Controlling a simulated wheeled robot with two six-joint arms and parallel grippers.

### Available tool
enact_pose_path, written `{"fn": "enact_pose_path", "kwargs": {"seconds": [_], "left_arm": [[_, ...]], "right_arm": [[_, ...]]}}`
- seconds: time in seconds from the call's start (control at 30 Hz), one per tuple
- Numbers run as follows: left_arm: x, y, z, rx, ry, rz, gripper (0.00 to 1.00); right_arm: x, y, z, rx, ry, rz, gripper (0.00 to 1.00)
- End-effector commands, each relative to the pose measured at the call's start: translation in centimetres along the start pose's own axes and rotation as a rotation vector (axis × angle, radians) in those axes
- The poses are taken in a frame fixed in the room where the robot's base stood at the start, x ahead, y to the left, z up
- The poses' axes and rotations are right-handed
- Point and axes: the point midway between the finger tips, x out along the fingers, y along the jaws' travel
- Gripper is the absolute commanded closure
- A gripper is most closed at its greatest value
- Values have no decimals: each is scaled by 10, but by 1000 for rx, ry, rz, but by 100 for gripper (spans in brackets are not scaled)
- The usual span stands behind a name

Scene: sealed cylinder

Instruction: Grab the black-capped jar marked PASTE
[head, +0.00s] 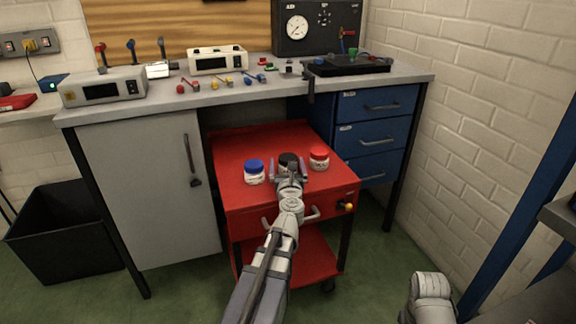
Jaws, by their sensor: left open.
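Three white jars stand upright in a row on top of the red cart (232,147). The black-capped jar (288,159) is in the middle, with its lower part and label hidden by my left gripper. The blue-capped jar (254,171) is on its left and the red-capped jar (319,158) on its right. No label is readable. My left gripper (288,167) is open, with one finger on each side of the black-capped jar in the picture. I cannot tell whether the fingers touch it. My right gripper is out of view.
The blue-capped and red-capped jars stand close beside my left gripper's fingers. The workbench (240,92) overhangs behind the cart, with blue drawers (375,135) at right and a grey cabinet (150,190) at left. The cart top's back is clear.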

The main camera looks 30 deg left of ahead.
Motion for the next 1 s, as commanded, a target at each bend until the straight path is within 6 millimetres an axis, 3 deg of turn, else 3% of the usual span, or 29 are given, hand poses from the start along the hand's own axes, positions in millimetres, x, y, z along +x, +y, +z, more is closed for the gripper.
{"fn": "enact_pose_path", "kwargs": {"seconds": [0.17, 0.43, 0.7, 1.0], "left_arm": [[11, -2, 1, 1, 0, 0, 0], [49, -6, 2, 1, 0, -1, 0], [51, -5, 2, 1, 0, -2, 1], [51, -5, 2, 1, 0, -2, 35]], "right_arm": [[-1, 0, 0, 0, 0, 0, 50], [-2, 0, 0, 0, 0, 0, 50], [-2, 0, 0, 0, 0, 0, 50], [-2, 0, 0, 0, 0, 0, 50]]}}
